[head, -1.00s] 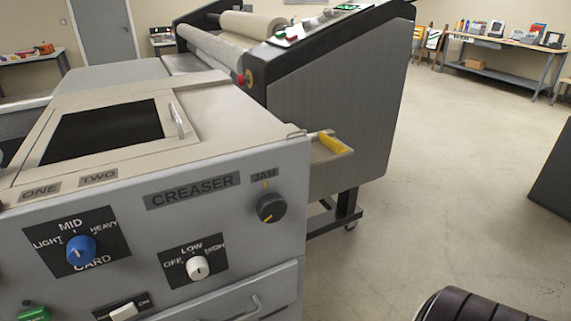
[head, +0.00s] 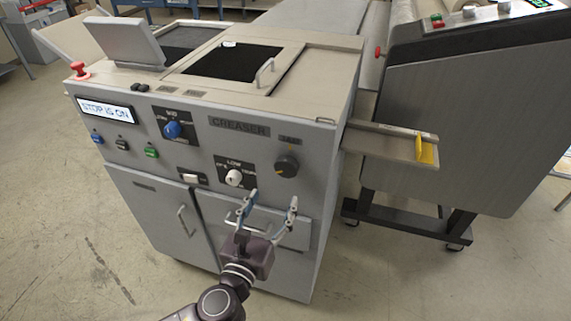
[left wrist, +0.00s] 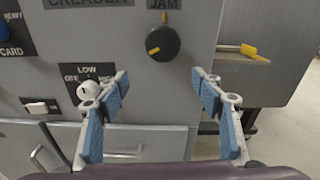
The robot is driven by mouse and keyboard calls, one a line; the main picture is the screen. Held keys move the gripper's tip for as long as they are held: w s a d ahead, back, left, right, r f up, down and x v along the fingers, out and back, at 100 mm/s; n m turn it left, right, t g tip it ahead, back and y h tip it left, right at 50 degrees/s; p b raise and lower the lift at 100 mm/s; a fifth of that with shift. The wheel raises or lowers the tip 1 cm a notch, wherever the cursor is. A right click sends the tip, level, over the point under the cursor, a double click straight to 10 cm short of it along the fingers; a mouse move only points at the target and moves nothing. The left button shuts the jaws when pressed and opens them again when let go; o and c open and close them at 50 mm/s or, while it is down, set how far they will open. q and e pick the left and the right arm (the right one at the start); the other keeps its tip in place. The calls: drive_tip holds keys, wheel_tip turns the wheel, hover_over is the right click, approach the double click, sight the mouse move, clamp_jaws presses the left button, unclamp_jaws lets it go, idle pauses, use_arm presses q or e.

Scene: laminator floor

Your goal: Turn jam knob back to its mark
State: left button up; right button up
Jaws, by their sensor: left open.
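The jam knob (head: 287,165) is a round dark knob under the JAM label on the right of the creaser's grey front panel. It also shows in the left wrist view (left wrist: 162,43), where its yellow pointer line is turned to the lower left. A small yellow mark (left wrist: 163,17) sits just above the knob, so pointer and mark do not line up. My left gripper (head: 271,200) is open and empty, in front of the panel and below the knob. In the left wrist view its blue-padded fingers (left wrist: 159,78) stand apart below the knob, not touching it. My right gripper is not in view.
A white knob (head: 234,177) and a blue knob (head: 173,130) sit left of the jam knob. The display (head: 105,109) reads STOP IS ON, near a red button (head: 80,70). A tray with a yellow piece (head: 425,150) juts out at right. Drawer and door handles lie below.

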sight(285, 172)
use_arm(q)
drive_tip(key=shift+m+t+h, duration=0.3)
drive_tip(key=shift+m, duration=0.2)
drive_tip(key=w+r, duration=0.1)
drive_tip(key=w, duration=0.1)
drive_tip(key=w+d+p, duration=0.1)
drive_tip(key=w, duration=0.1)
drive_tip(key=w+d+r, duration=0.1)
drive_tip(key=w, duration=0.1)
drive_tip(key=shift+d+r+p, duration=0.25)
drive_tip(key=shift+r+p, duration=0.05)
drive_tip(key=shift+r, duration=0.05)
drive_tip(key=shift+w+f, duration=0.1)
drive_tip(key=shift+w, duration=0.45)
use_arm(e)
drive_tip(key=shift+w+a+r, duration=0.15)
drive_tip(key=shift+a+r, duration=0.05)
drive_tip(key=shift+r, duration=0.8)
use_arm(q)
drive_tip(key=shift+d, duration=0.1)
drive_tip(key=c, duration=1.2)
drive_tip(key=shift+o, duration=0.2)
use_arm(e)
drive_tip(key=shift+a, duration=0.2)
use_arm(q)
drive_tip(key=shift+s, duration=0.1)
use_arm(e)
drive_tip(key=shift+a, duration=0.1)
